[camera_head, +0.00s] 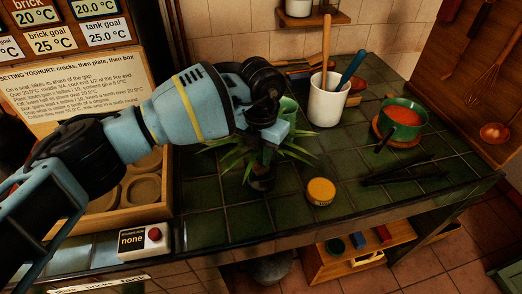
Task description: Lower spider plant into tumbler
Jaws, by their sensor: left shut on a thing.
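The spider plant (233,160) has long, thin green leaves that spread out on both sides below my left gripper (268,140). My left gripper is shut on the plant and hides its middle. A dark rounded part (262,180) shows under the leaves; I cannot tell whether it is the plant's base or a separate thing. A pale green cup (288,108), perhaps the tumbler, stands just behind the gripper and is partly hidden by it. The plant is in front of this cup, not visibly in it. My right gripper is not in view.
A white crock (328,104) with utensils stands behind, right of the green cup. A yellow-lidded tin (320,191) sits in front. A green pot (402,122) and dark tongs (398,171) lie to the right. A wooden box (152,213) and red-button device (147,242) are left.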

